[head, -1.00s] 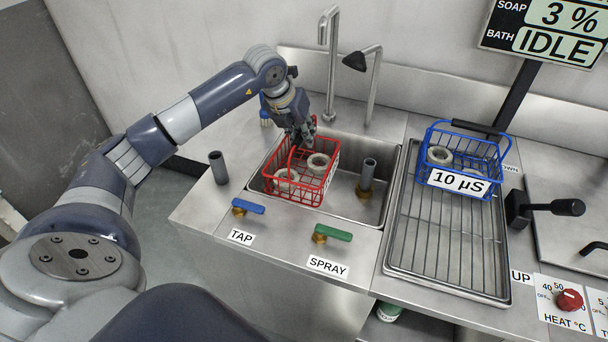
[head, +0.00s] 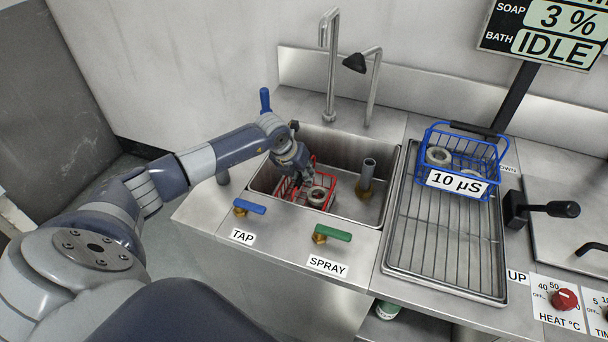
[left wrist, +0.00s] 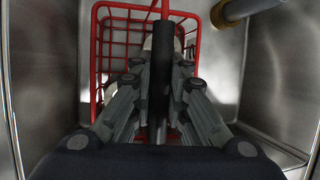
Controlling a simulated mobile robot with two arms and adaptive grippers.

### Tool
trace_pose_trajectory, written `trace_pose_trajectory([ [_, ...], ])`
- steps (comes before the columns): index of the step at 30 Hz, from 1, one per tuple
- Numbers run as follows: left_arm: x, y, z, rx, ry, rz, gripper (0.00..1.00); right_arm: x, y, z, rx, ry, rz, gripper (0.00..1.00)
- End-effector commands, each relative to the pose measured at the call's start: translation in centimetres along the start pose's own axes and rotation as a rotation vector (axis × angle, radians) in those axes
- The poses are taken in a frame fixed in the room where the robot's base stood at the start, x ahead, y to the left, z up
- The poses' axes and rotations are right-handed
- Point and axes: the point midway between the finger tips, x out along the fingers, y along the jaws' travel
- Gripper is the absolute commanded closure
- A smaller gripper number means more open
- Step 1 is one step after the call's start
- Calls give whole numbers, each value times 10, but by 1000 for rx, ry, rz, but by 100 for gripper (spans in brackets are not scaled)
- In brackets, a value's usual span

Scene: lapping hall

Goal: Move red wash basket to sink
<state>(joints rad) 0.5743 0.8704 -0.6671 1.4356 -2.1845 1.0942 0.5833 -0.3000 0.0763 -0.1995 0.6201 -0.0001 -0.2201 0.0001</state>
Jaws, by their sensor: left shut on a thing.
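The red wash basket (head: 332,182) is down inside the steel sink (head: 348,203), in its left part, with a pale ring-shaped part (head: 317,196) visible in it. My left gripper (head: 302,180) reaches in from above and is shut on the basket's handle. In the left wrist view, the dark handle grip runs between the fingers (left wrist: 160,100), and the red wire basket (left wrist: 108,50) is below them. The gripper and arm hide part of the basket. I cannot tell whether the basket rests on the sink floor. My right gripper is not in view.
A standpipe (head: 367,178) stands in the sink right of the basket. The tap spout (head: 330,60) and spray head (head: 355,62) rise behind. Blue (head: 249,206) and green (head: 332,232) valve levers are in front. A blue basket (head: 462,150) sits on the drain rack to the right.

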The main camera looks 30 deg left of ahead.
Motion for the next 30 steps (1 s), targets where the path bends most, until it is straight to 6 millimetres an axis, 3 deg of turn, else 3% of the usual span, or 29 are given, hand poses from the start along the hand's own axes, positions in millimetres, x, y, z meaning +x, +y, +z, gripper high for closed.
trace_pose_trajectory([
  [12, 6, 1, 0, 0, -9, -3, 100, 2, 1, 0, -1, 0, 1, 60],
  [13, 7, 2, -2, 0, -2, 0, 81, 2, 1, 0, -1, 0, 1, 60],
  [15, 7, 2, -2, 0, -2, 0, 65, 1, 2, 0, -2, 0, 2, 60],
  [25, 6, 1, -2, 0, -2, 0, 65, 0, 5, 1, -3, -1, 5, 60],
  [30, -4, 2, -1, 2, -4, 0, 65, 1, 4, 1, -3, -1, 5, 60],
])
